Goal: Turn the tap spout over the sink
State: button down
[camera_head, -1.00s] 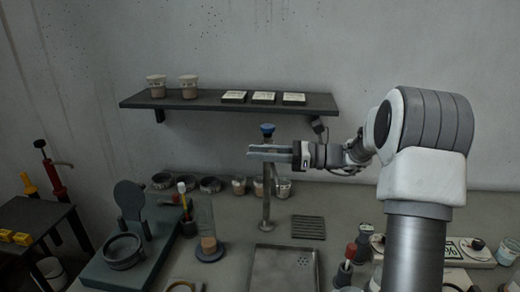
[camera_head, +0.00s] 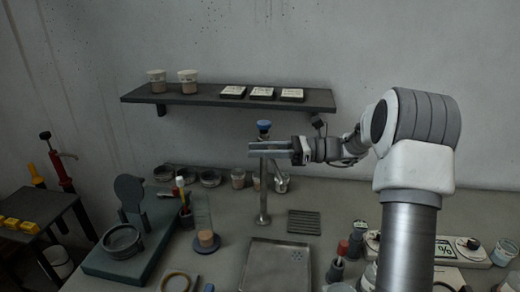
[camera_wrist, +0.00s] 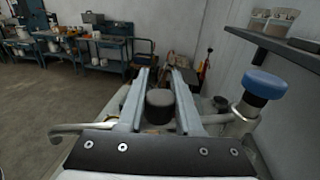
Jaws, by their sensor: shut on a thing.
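The tap has an upright grey column (camera_head: 263,198) with a blue knob (camera_head: 264,126) on top, behind the shallow metal sink (camera_head: 250,270). My gripper (camera_head: 252,149) is level across the tap just below the knob, pointing left. The blue knob is at the right (camera_wrist: 265,84). I cannot tell whether the spout tip is over the sink.
A wall shelf (camera_head: 210,95) with cups and small boxes is above the tap. A slotted grate (camera_head: 304,222) lies right of the column. Cups and bowls stand behind it. A dark stand (camera_head: 110,262) is at left; bottles and a scale (camera_head: 455,247) are at right.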

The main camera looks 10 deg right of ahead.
jog(key=shift+d, duration=0.1)
jog(key=c, duration=0.6)
grip_release()
jog(key=s+d, duration=0.1)
jog(key=d, duration=0.4)
jog(key=s+d, duration=0.1)
jog(key=d, duration=0.5)
jog(key=s+d+b, duration=0.1)
jog(key=d, duration=0.5)
jog(key=shift+s+d, duration=0.1)
jog(key=shift+s, duration=0.05)
